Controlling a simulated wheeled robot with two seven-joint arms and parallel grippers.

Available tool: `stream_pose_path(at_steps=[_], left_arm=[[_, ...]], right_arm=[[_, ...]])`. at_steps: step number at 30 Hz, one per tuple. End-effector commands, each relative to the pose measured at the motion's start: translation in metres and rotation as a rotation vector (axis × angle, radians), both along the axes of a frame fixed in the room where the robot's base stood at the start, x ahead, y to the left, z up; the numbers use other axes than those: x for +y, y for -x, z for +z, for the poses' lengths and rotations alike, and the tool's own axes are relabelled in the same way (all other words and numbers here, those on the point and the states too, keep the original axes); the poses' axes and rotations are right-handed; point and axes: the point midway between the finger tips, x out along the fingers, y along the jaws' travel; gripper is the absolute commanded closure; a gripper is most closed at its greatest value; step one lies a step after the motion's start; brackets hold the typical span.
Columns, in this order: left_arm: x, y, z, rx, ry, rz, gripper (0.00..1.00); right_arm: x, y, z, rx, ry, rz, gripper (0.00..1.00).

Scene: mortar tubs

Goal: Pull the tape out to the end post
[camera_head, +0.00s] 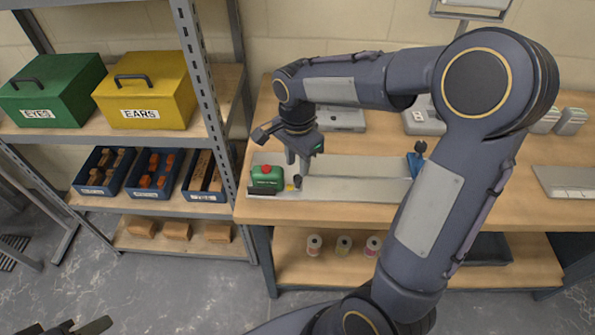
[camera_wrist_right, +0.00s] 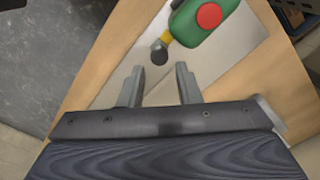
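The tape case (camera_head: 267,177) is green with a red button and sits at the left end of a grey plate (camera_head: 345,188) on the bench. A short yellow tape end with a dark round knob (camera_head: 297,181) sticks out of its right side. My right gripper (camera_head: 299,172) is over the knob. In the right wrist view the fingers (camera_wrist_right: 157,82) are apart and empty. The knob (camera_wrist_right: 159,52) lies beyond their tips, roughly in line with the gap. The blue end post (camera_head: 415,163) with a dark top stands further right on the plate. Part of my left gripper (camera_head: 80,327) shows at the bottom left edge.
A shelf unit on the left holds a green box (camera_head: 52,90), a yellow box (camera_head: 148,90) and blue bins (camera_head: 153,174). Grey devices stand at the back of the bench (camera_head: 480,215). Several spools stand below. The plate between case and post looks clear.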

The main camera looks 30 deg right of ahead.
Motion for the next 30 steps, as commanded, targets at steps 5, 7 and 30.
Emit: stream_pose_path(at_steps=[5, 7, 30], left_arm=[[0.000, 0.000, 0.001, 0.000, 0.000, 0.000, 0.64], [0.000, 0.000, 0.001, 0.000, 0.000, 0.000, 0.64], [0.000, 0.000, 0.001, 0.000, 0.000, 0.000, 0.64]], right_arm=[[0.000, 0.001, -0.029, 0.004, 0.000, 0.000, 0.70], [0.000, 0.001, -0.036, 0.002, -0.001, 0.000, 0.70], [0.000, 0.000, -0.045, -0.002, -0.001, 0.001, 1.00]])
